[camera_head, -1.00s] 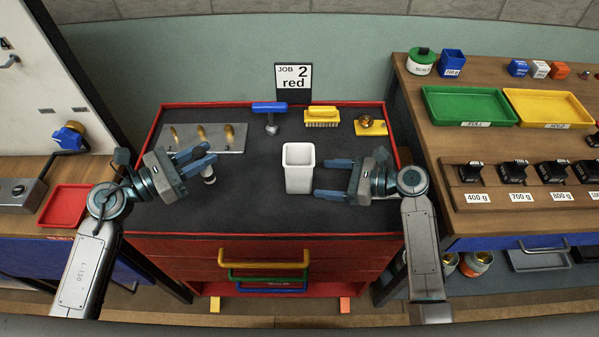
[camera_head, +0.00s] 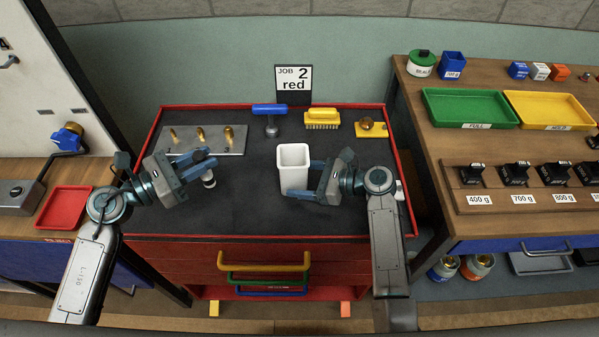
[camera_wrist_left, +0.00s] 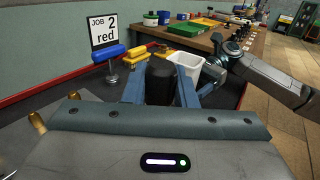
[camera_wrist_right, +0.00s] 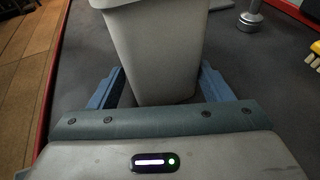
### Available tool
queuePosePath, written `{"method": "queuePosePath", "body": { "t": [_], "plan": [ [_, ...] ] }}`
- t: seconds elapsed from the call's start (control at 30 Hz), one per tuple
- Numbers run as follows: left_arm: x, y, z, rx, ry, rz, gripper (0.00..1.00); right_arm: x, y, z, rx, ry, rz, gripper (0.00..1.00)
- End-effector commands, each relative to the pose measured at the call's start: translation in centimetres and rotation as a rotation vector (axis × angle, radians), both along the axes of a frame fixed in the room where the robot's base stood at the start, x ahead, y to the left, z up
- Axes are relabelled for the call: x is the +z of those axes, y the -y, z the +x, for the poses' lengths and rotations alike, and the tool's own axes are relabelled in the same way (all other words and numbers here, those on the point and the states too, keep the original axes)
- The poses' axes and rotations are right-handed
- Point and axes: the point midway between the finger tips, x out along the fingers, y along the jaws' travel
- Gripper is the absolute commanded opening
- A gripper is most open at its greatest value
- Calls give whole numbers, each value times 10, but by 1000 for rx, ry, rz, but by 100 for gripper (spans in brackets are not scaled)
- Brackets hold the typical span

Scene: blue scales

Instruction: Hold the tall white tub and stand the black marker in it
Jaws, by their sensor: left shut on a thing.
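The tall white tub (camera_head: 293,168) stands upright on the dark bench mat. It also fills the upper middle of the right wrist view (camera_wrist_right: 155,55). My right gripper (camera_head: 306,180) has one finger on each side of the tub's lower part and looks open; I cannot tell whether the fingers touch it. My left gripper (camera_head: 208,163) is shut on the black marker (camera_wrist_left: 160,80), which shows as a dark cylinder between its fingers in the left wrist view. In the head view the fingers hide most of the marker; a white and black end (camera_head: 208,180) shows below them.
Behind lie a plate with brass pegs (camera_head: 201,139), a blue-handled tool (camera_head: 270,112), a yellow brush (camera_head: 322,118) and a yellow block with a knob (camera_head: 371,127). A red tray (camera_head: 64,207) lies at left. The mat between the left gripper and the tub is clear.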

Motion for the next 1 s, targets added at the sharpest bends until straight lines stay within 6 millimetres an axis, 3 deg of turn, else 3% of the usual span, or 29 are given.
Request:
{"method": "queuePosePath", "body": {
  "t": [0.2,0.67,0.83,1.0],
  "plan": [
    [0,0,0,0,0,0,3,0,0,0,0,0,0,48],
    [2,7,6,-20,2,-7,3,0,0,0,0,0,0,48],
    [9,37,26,-117,2,-25,3,0,0,0,0,0,0,48],
    [26,88,48,-285,-3,-38,3,0,0,0,0,0,0,48]
  ]
}}
